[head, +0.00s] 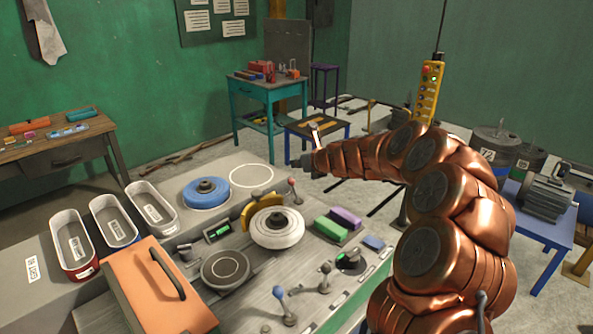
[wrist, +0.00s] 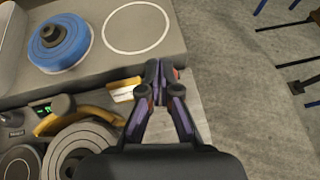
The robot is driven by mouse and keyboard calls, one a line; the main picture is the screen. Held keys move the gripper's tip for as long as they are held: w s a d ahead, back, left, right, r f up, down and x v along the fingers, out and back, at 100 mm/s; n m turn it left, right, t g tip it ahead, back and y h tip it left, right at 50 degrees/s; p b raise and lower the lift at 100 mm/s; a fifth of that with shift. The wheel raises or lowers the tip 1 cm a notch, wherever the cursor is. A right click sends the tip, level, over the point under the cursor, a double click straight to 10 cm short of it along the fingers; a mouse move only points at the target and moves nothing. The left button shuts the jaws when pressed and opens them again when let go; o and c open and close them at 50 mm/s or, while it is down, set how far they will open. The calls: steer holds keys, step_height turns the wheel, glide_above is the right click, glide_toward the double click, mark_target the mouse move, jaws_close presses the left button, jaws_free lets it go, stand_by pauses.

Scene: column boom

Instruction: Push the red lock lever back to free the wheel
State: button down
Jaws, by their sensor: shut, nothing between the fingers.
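The red lock lever (head: 292,182) stands on the machine bench, behind and right of the pale grey wheel (head: 277,227). Its round red knob tops a short stem. In the wrist view a bit of red (wrist: 177,73), likely this knob, shows just right of my fingertips; the rest is hidden by the fingers. My gripper (head: 298,163) shows just above the knob in the head view. In the wrist view my gripper (wrist: 158,70) is shut, with nothing visible between the fingers. I cannot tell whether it touches the lever. The wheel also shows in the wrist view (wrist: 85,145), beside its yellow guard (wrist: 62,121).
A blue wheel (head: 206,193) and an empty white circle (head: 251,175) lie behind. Levers with a blue knob (head: 278,292) and a dark knob (head: 325,268) stand in front. Green and purple blocks (head: 338,224) lie to the right. Open floor (wrist: 250,110) lies beyond the bench edge.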

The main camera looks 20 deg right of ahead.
step_height(320, 180, up, 6)
steer(key=shift+s+a, duration=0.25)
steer(key=shift+s, duration=0.15)
stand_by(0.5)
steer(key=s+a+f+n+g+y, duration=0.1)
steer(key=s+a+n+g, duration=0.1)
steer(key=s+a+n, duration=0.55)
steer(key=s+a+f+n+g, duration=0.1)
steer(key=s+a+n+g, duration=0.3)
steer(key=s, duration=0.6)
steer(key=s+a+f+n+g+y, duration=0.1)
steer(key=s+a+n, duration=0.4)
steer(key=s+n, duration=0.25)
steer(key=s+d+f+n+g+h, duration=0.2)
steer(key=s+d+n, duration=0.1)
steer(key=s, duration=0.7)
steer(key=s+d+f+n+g+h, duration=0.2)
steer(key=s+n, duration=0.4)
steer(key=s, duration=0.5)
steer(key=s+d+f+n+g+h, duration=0.1)
steer(key=s+n, duration=0.4)
steer(key=s, duration=0.5)
step_height(320, 180, down, 2)
steer(key=d+g, duration=0.1)
steer(key=d, duration=0.1)
steer(key=shift+s+d+g+h, duration=0.2)
steer(key=shift+d+g+h, duration=0.1)
steer(key=shift+d+h, duration=0.1)
